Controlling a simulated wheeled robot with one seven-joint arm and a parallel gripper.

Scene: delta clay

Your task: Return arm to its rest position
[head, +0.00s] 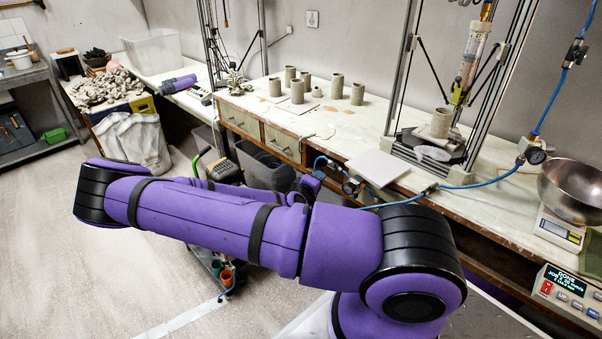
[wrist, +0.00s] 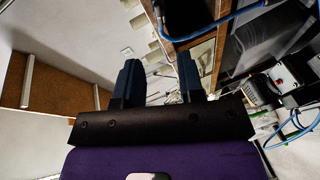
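My purple arm (head: 230,215) stretches across the front of the head view, from the large black-banded joint at the right to another joint at the left. It is bent and stands in front of the workbench. My gripper is not clearly seen in the head view, where the arm covers part of the scene. In the wrist view my gripper (wrist: 158,72) shows two dark fingers set well apart. Nothing is held between them.
The long workbench (head: 365,125) carries several clay cylinders (head: 357,94), a clay printer and a white board (head: 377,167). A metal bowl (head: 573,190) sits on a scale at the right. Blue hose (head: 480,184) runs along the bench front. Open floor (head: 50,240) lies at the left.

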